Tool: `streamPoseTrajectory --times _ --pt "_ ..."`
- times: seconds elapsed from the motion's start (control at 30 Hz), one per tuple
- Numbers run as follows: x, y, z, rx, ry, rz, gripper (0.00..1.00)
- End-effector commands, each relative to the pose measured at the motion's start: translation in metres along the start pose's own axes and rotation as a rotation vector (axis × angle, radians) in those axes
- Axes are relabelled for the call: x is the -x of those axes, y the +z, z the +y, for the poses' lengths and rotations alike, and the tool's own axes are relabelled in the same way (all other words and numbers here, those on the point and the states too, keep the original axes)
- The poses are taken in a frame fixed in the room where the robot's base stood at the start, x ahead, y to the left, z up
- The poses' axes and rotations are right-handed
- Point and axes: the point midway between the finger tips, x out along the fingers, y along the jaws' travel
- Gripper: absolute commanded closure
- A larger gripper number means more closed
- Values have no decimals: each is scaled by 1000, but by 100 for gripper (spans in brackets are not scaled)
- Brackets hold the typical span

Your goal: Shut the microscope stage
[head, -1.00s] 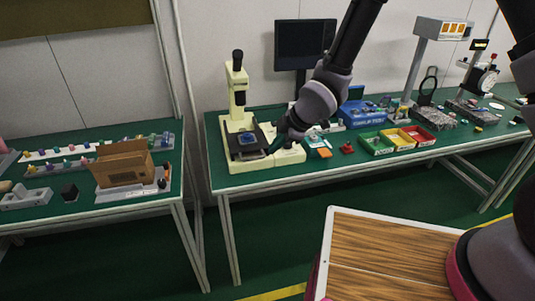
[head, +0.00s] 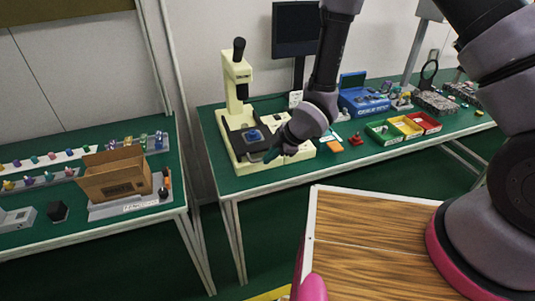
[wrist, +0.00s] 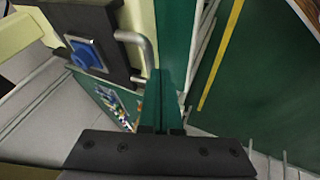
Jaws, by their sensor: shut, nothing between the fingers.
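The cream microscope (head: 237,72) stands on the green bench in the head view. Its dark stage (head: 237,141) carries a small blue piece (head: 254,135). In the wrist view the stage (wrist: 88,20) is at the upper left, with the blue piece (wrist: 85,53) on it and a bent metal handle (wrist: 147,50) along its edge. My gripper (head: 270,156) is at the stage's front right. In the wrist view my gripper (wrist: 165,75) has its green fingers together and empty, just beside the handle. I cannot tell whether they touch it.
A monitor (head: 297,30) stands behind the microscope. A blue box (head: 362,101) and green, yellow and red bins (head: 407,127) are to the right on the bench. A cardboard box (head: 115,175) is on the left bench. A wood-topped surface (head: 365,245) is in the foreground.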

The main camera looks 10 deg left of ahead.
Motion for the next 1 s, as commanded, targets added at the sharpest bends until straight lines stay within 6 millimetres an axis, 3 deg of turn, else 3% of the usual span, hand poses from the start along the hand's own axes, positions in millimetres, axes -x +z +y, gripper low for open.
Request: streamPoseTrajectory --times 0.37,0.47,0.8,1.0 --pt "-1 0 3 -1 1 1 100" --pt "-8 0 17 -1 3 2 100" --pt "-44 2 93 -3 2 2 100" --pt "-50 2 107 0 0 -1 100"
